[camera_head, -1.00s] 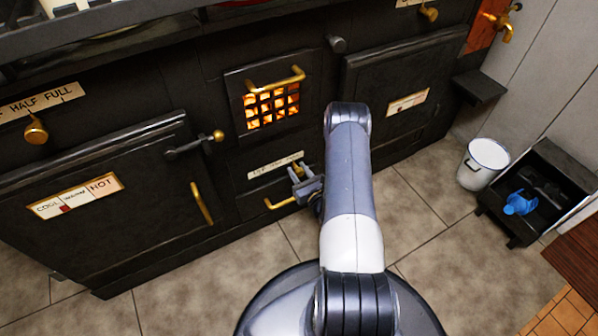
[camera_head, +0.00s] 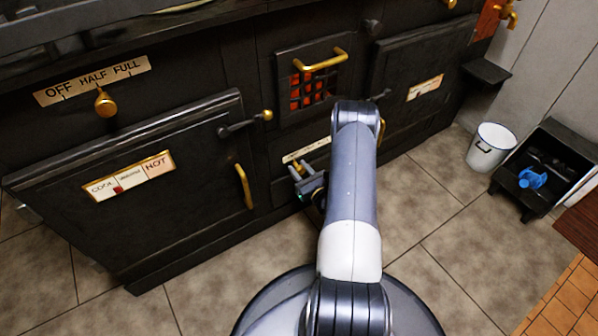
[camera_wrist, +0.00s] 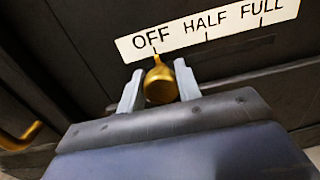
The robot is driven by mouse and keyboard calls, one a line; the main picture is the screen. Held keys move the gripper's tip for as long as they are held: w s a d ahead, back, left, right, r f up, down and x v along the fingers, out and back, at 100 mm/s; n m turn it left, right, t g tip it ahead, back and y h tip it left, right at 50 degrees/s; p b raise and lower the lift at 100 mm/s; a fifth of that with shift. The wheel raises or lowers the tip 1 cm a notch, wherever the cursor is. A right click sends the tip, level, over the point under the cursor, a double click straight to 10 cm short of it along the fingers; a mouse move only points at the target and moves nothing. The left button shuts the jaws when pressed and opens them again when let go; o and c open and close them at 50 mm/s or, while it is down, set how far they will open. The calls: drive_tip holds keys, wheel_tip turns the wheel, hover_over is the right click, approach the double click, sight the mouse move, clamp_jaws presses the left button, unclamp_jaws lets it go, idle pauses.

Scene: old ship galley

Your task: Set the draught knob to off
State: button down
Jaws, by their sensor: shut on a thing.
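The draught knob (camera_wrist: 160,84) is a round brass knob below a cream plate lettered OFF, HALF and FULL (camera_wrist: 205,30) in the wrist view. It stands under the OFF mark at the plate's left end. My gripper (camera_wrist: 159,80) is shut on the knob, with one grey finger on each side of it. In the head view my gripper (camera_head: 301,168) is at the left part of the same small plate (camera_head: 306,150), below the fire grate (camera_head: 308,92).
Another brass knob (camera_head: 105,103) sits under a larger OFF, HALF, FULL plate at left. Oven doors (camera_head: 130,180) with brass handles flank the grate. A white bucket (camera_head: 490,147) and a dark bin with a blue thing (camera_head: 532,178) stand at right. The tiled floor in front is clear.

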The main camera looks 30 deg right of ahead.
drive_tip(key=shift+a, duration=0.25)
drive_tip(key=c, duration=1)
unclamp_jaws()
drive_tip(key=shift+a, duration=0.1)
drive_tip(key=shift+c, duration=0.2)
drive_tip(key=shift+s, duration=0.15)
drive_tip(key=s+p, duration=0.3)
drive_tip(key=s, duration=0.7)
drive_tip(key=shift+s+d, duration=0.25)
drive_tip(key=shift+w, duration=0.15)
